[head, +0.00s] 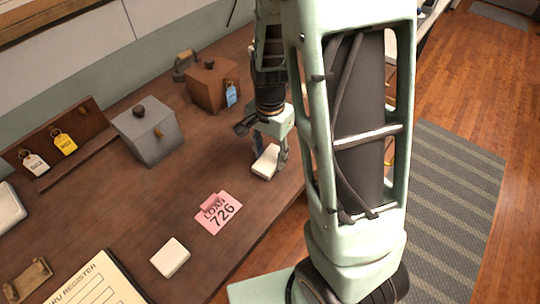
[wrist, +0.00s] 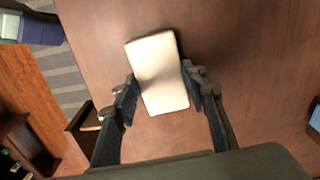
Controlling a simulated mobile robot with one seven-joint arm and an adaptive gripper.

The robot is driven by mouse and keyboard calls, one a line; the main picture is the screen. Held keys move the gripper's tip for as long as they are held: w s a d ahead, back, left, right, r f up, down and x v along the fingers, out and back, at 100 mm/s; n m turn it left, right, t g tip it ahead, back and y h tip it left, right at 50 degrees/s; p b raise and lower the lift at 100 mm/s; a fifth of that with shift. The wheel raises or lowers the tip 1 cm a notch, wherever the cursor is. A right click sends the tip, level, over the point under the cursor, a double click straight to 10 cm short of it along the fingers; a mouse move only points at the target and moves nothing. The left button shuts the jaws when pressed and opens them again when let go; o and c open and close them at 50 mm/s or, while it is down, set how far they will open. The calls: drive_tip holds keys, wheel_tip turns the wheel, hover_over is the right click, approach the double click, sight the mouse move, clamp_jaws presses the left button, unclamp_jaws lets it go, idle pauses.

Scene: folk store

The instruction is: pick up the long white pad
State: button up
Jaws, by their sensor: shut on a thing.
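The long white pad (wrist: 158,72) is a pale rounded block between the two fingers of my gripper (wrist: 164,92) in the wrist view. The fingers press on its long sides, and it sits slightly tilted in that picture. In the head view the pad (head: 266,162) shows under my gripper (head: 269,150), near the table's right edge. I cannot tell whether it touches the table or is just above it. A second, squarer white block (head: 170,257) lies on the table nearer the front.
A pink loan card (head: 218,212) lies left of my gripper. A grey box (head: 148,130), a brown box (head: 213,84) with a blue tag, and a key board (head: 60,140) stand at the back. A register (head: 92,284) lies at the front left.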

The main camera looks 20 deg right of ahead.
sight(270, 158)
drive_tip(key=shift+r+p, duration=0.55)
drive_tip(key=shift+r, duration=0.15)
drive_tip(key=shift+r+p, duration=0.9)
drive_tip(key=shift+r, duration=0.05)
drive_tip(key=s+d+r+p, duration=0.8)
drive_tip(key=s+r, duration=0.1)
drive_tip(key=s, duration=0.2)
drive_tip(key=shift+d+r, duration=0.25)
drive_tip(key=shift+d, duration=0.05)
